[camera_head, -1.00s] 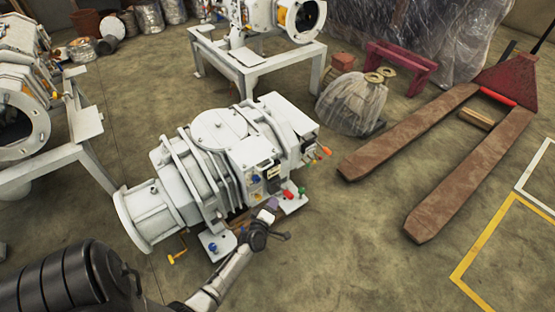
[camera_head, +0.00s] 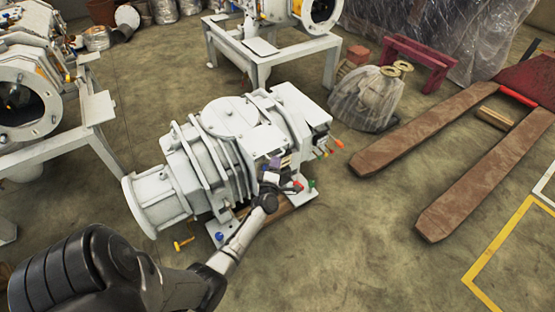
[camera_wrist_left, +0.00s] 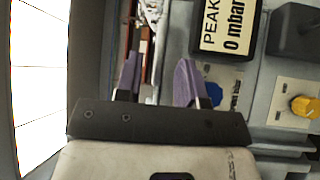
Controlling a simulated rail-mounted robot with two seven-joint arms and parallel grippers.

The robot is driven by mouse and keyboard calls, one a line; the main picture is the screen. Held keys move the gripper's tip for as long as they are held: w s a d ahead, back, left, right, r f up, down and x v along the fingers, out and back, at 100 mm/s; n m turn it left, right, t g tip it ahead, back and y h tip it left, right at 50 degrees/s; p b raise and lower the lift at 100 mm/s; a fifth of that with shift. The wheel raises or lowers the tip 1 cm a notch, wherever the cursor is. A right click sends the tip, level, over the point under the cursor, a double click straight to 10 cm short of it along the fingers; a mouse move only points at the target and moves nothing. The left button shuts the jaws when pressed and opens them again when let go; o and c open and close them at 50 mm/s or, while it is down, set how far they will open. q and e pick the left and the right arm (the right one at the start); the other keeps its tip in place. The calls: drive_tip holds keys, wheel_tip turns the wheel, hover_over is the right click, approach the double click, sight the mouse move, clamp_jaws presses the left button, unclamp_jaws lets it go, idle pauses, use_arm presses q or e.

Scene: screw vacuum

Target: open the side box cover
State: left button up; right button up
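The white vacuum pump machine (camera_head: 185,190) stands on the floor in the middle of the head view. Its side box (camera_head: 296,150) is on the side facing me, partly hidden by my left gripper. I cannot make out the cover's outline or how far open it is. My left gripper (camera_head: 272,166) is right at this side, with its purple fingers close to it. In the left wrist view, the two purple fingers (camera_wrist_left: 156,82) are apart, with nothing clearly held between them. A "PEAK 0 mbar" label (camera_wrist_left: 228,28) is just beyond the right finger. My right gripper is not in view.
Colored knobs, including an orange one (camera_head: 339,145), stick out beside the box. A yellow knob (camera_wrist_left: 305,107) sits right of the fingers. A pallet truck (camera_head: 485,175) stands at right. Another machine on a frame (camera_head: 270,58) stands behind. The floor at front right is clear.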

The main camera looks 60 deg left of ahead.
use_arm(q)
drive_tip(key=shift+b+x, duration=0.7)
drive_tip(key=shift+x, duration=1.45)
clamp_jaws()
